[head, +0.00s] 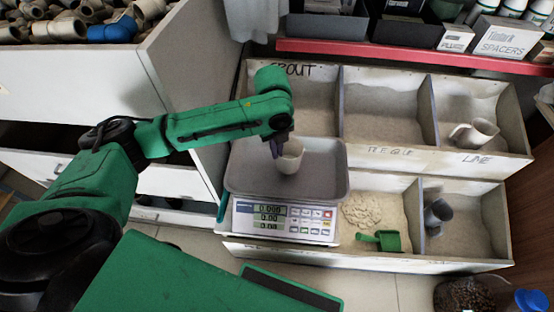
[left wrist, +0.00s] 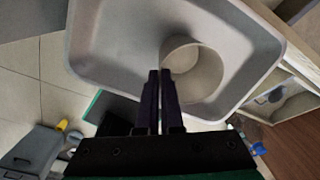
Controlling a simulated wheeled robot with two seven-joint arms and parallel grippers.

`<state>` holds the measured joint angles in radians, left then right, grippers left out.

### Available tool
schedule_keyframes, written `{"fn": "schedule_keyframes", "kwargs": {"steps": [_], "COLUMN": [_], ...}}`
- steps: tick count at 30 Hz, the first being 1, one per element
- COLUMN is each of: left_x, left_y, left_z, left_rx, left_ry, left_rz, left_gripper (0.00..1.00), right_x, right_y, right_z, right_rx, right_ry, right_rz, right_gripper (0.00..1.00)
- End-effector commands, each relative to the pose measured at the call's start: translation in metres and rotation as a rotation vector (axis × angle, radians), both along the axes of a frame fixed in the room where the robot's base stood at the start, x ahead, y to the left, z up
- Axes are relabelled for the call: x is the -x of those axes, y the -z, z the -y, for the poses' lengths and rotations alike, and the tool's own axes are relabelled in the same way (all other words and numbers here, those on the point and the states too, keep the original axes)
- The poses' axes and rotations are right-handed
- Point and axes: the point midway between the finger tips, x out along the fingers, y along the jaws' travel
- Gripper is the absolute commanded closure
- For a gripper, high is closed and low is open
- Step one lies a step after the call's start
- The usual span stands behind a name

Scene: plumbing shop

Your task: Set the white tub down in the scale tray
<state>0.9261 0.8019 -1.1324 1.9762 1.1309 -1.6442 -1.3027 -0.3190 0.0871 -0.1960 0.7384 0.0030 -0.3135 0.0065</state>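The white tub (head: 290,156) is upright over the grey scale tray (head: 325,192), inside its rim; I cannot tell whether its bottom touches the tray. My left gripper (head: 277,147) reaches in from the left, its dark fingers at the tub's left side. In the left wrist view the tub (left wrist: 193,75) shows its open mouth, and the two fingers of my left gripper (left wrist: 160,75) lie close together on its wall. The tray (left wrist: 105,35) spreads around it. The scale (head: 283,221) has a lit display and keys in front. My right gripper is out of view.
Wooden bins of powder stand behind and right of the scale, one with a white jug (head: 474,134), one with a green scoop (head: 380,240), one with a grey cup (head: 437,214). A red-edged shelf (head: 400,52) with boxes runs above. Pipe fittings (head: 75,22) fill the upper left.

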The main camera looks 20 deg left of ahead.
Motion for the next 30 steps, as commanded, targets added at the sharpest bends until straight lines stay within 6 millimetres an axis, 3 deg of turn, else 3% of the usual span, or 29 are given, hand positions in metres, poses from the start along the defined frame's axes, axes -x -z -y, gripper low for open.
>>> {"fn": "schedule_keyframes", "kwargs": {"steps": [3,6,14,17,26,30], "left_x": [0.001,0.001,0.001,0.0,0.0,0.0], "left_y": [0.028,0.037,0.037,0.037,0.037,0.02], "left_z": [0.0,0.0,0.0,0.0,0.0,0.0], "left_rx": [-0.001,-0.001,-0.001,-0.001,-0.001,0.001], "left_ry": [-0.001,0.0,0.0,0.0,0.0,-0.001], "left_rz": [-0.004,-0.002,-0.002,-0.001,-0.001,0.001], "left_gripper": [1.0,1.0,1.0,0.67,0.67,0.67], "right_x": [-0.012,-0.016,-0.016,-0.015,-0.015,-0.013], "right_y": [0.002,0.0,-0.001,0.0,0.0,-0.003], "right_z": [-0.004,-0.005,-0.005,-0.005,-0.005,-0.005], "right_rx": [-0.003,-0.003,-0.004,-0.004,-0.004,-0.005], "right_ry": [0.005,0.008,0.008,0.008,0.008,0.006], "right_rz": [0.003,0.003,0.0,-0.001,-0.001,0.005], "right_gripper": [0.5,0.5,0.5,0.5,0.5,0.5]}}
